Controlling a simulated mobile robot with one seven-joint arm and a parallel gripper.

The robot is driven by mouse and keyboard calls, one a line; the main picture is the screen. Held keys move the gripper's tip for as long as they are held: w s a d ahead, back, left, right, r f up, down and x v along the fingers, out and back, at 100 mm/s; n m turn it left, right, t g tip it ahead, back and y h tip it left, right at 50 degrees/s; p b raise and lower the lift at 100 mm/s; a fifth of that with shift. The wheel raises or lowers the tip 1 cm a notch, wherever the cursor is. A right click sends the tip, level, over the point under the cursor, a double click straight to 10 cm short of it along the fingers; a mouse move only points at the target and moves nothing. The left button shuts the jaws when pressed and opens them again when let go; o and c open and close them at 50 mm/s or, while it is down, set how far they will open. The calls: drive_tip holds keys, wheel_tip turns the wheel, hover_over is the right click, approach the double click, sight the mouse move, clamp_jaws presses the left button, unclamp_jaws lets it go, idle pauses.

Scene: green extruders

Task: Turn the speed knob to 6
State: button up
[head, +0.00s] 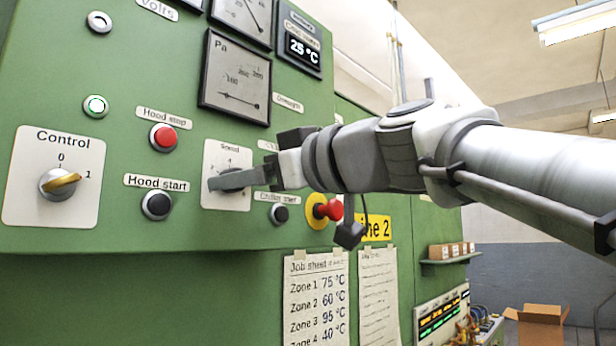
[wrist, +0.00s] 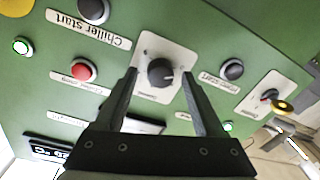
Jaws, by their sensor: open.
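The speed knob (wrist: 160,71) is a round black knob on a white plate (wrist: 146,50). The wrist view is turned over, and a light pointer mark shows at the knob's lower right. The number it points at is too small to read. In the head view the Speed plate (head: 215,157) shows, with the knob mostly hidden behind my finger. My gripper (wrist: 159,77) is open, with one finger on each side of the knob and a visible gap to each. In the head view my gripper (head: 220,182) is in front of the plate; I cannot tell if it touches the knob.
Close by are the red Hood stop button (head: 163,137), black Hood start button (head: 157,205), Chiller start button (head: 281,214) and a red emergency stop (head: 331,209) on yellow. The Control selector (head: 58,183) is further left. A pressure gauge (head: 236,80) is above.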

clamp_jaws()
drive_tip(key=shift+f, duration=0.1)
idle(0.4)
